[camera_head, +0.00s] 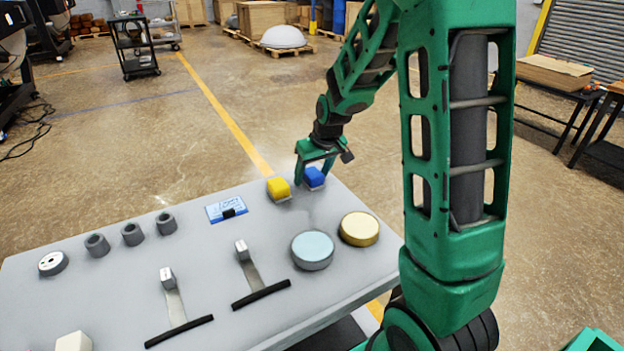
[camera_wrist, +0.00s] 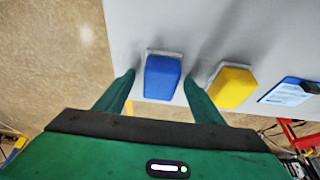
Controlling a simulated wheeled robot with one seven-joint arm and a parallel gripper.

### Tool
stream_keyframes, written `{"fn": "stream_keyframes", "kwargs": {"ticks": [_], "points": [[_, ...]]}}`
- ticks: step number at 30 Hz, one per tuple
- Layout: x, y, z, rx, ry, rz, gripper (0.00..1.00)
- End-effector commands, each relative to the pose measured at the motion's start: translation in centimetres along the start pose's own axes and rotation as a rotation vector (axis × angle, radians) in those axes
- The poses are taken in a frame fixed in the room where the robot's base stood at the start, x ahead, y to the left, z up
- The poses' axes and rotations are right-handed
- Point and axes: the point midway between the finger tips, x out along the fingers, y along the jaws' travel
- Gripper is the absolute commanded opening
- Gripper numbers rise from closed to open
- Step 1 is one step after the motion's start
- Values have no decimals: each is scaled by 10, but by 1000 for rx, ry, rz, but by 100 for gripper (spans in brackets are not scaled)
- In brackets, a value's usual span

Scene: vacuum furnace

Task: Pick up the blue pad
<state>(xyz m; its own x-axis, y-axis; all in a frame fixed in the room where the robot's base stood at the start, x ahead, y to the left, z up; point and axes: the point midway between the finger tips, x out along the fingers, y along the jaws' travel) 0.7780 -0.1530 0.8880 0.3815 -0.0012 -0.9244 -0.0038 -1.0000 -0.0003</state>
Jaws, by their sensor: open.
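The blue pad (camera_head: 314,177) is a small blue block near the far right corner of the grey table. In the wrist view the blue pad (camera_wrist: 162,76) lies between the tips of my gripper (camera_wrist: 160,82), with a gap on the right side and the left finger close to its edge. My gripper (camera_head: 314,172) is open and reaches down over the pad from above. In the head view its fingers partly hide the pad. I cannot tell whether either finger touches it.
A yellow pad (camera_head: 278,188) sits just left of the blue pad; it also shows in the wrist view (camera_wrist: 231,87), close to the right finger.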

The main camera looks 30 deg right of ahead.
Motion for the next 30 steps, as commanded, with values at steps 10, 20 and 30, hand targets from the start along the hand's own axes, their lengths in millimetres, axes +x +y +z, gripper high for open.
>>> {"fn": "stream_keyframes", "kwargs": {"ticks": [10, 20, 30], "points": [[-1, 0, 0, 0, 0, 0, 17], [-3, 0, -1, 0, 1, 0, 17], [-42, 1, -18, 0, 6, 2, 17]]}}
